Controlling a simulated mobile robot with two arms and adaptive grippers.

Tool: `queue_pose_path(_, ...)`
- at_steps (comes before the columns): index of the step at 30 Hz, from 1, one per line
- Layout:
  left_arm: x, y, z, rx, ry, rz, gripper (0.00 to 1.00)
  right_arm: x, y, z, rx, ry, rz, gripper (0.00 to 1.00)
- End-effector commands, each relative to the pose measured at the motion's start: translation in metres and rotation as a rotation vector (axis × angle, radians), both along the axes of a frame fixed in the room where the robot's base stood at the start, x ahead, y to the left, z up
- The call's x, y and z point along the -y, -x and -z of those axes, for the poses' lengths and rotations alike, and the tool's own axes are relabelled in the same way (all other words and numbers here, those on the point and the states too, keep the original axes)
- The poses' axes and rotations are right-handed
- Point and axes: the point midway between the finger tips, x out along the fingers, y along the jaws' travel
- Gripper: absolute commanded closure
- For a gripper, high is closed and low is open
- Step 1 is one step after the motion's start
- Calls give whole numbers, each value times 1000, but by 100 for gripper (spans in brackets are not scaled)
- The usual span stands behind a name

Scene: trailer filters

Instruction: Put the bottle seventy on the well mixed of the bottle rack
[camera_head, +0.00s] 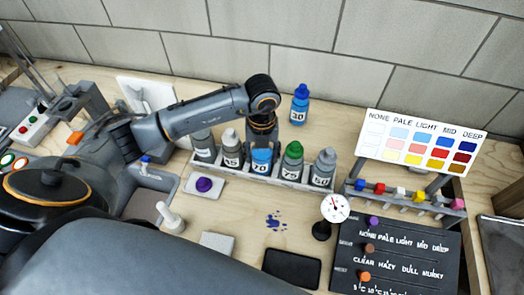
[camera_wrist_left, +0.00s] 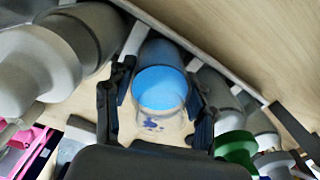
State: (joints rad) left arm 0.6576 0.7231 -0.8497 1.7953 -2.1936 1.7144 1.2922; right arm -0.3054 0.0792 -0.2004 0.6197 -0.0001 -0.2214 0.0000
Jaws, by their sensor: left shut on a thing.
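The bottle seventy (camera_head: 261,160), blue with a white label, stands upright in the middle of the row at the bottle rack (camera_head: 262,181). My left gripper (camera_head: 262,140) comes down on it from above and is shut on it. In the left wrist view the fingers (camera_wrist_left: 155,110) lie on both sides of the blue bottle (camera_wrist_left: 160,88). The gripper hides the bottle's top, and I cannot tell whether its base rests fully in the rack. No "well mixed" marking is readable. My right gripper is not in view.
Beside it stand a grey bottle (camera_head: 231,150), a green-capped bottle (camera_head: 292,155) and another grey bottle (camera_head: 324,168). A blue bottle (camera_head: 299,107) marked 30 stands behind the rack. A dial gauge (camera_head: 335,208) and a black panel (camera_head: 395,255) are in front, right.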

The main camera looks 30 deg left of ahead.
Motion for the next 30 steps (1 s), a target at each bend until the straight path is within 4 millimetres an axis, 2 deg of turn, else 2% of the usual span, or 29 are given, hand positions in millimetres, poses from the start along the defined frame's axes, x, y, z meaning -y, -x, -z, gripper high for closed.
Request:
queue_pose_path(8,1,-1,3,2,1,0,95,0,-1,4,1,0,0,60)
queue_pose_path(9,0,0,4,0,1,0,43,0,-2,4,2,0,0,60)
queue_pose_path(10,0,0,3,0,1,0,37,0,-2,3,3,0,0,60)
queue_pose_path(23,1,-1,-4,2,2,0,35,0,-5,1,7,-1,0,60)
queue_pose_path(26,1,-1,-17,5,2,2,35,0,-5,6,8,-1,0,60)
queue_pose_path(30,1,-2,-47,8,2,2,35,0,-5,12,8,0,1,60)
